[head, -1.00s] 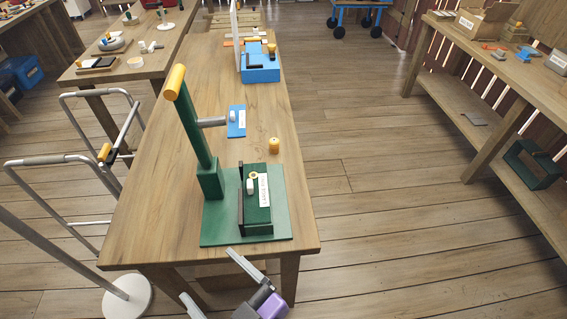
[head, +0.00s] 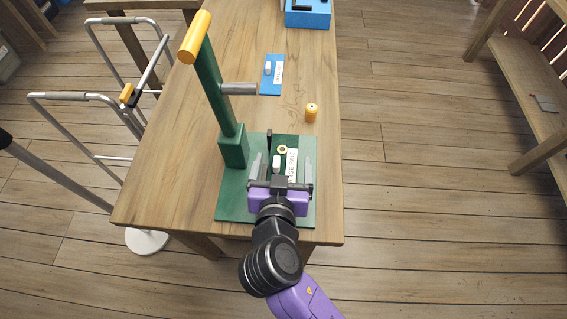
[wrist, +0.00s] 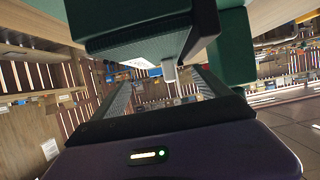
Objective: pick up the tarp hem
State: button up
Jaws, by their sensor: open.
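A dark green block (head: 288,146) with a brass ring and a white label (head: 292,165) sits on the green base plate (head: 234,200) of a lever press. It appears to be the tarp hem, but the label is too small to read surely. My gripper (head: 283,167) is open over the near part of the base, one finger on each side of the block's near end. I cannot tell whether the fingers touch it. In the wrist view the fingers (wrist: 163,85) are spread, with green surfaces (wrist: 140,32) above them. The block's near end is hidden behind my gripper.
The green press post (head: 218,90) with its orange handle (head: 194,37) rises left of my gripper. A grey rail stands at the left.

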aim_at(285, 143)
jog(key=x, duration=0.5)
jog(key=shift+c, duration=0.2)
